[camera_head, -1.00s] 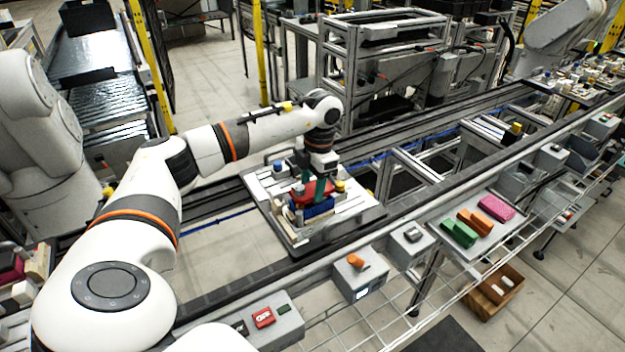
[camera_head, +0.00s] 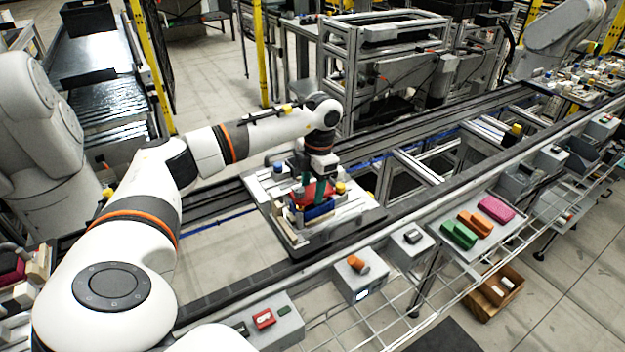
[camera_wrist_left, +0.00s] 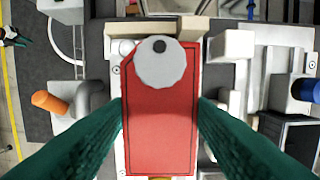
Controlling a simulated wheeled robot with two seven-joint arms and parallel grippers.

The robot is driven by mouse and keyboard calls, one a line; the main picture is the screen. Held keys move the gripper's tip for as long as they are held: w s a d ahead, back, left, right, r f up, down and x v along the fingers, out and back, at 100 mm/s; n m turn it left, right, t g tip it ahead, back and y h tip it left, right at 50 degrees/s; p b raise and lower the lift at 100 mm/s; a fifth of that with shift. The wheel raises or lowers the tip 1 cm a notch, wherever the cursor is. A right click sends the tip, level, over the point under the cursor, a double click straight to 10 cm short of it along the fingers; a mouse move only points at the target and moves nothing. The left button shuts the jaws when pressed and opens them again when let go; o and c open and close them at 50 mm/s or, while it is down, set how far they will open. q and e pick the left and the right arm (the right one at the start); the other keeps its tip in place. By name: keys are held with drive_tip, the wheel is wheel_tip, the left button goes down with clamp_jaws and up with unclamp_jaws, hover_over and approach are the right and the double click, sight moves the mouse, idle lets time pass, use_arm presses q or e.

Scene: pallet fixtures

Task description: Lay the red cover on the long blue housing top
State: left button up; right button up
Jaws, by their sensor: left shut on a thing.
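The red cover (camera_wrist_left: 160,115) is a flat rectangular block with a pale round disc at one end. In the wrist view my left gripper (camera_wrist_left: 160,130) has its two green fingers against the cover's long sides, shut on it. In the head view the red cover (camera_head: 312,194) is at my left gripper (camera_head: 318,190), over the long blue housing (camera_head: 318,210) on the grey pallet (camera_head: 285,228). Whether the cover touches the housing top is hard to tell. In the wrist view the cover hides the housing. My right gripper does not show.
A blue-topped peg (camera_head: 278,168) and a yellow-topped peg (camera_head: 340,187) stand on the pallet near the gripper. A tray (camera_head: 480,245) with green, orange and pink blocks is at right. Grey boxes, one with an orange cylinder (camera_head: 358,265), line the front rail.

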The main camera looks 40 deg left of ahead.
use_arm(q)
drive_tip(key=shift+f+b, duration=0.45)
drive_tip(key=shift+f, duration=0.35)
idle(0.4)
drive_tip(key=o, duration=1.1)
drive_tip(key=shift+c, duration=0.2)
wheel_tip(320, 180, up, 12)
drive_tip(key=w+b, duration=0.1)
drive_tip(key=shift+w+d, duration=0.15)
drive_tip(key=shift+d, duration=0.05)
drive_tip(key=shift+f, duration=0.1)
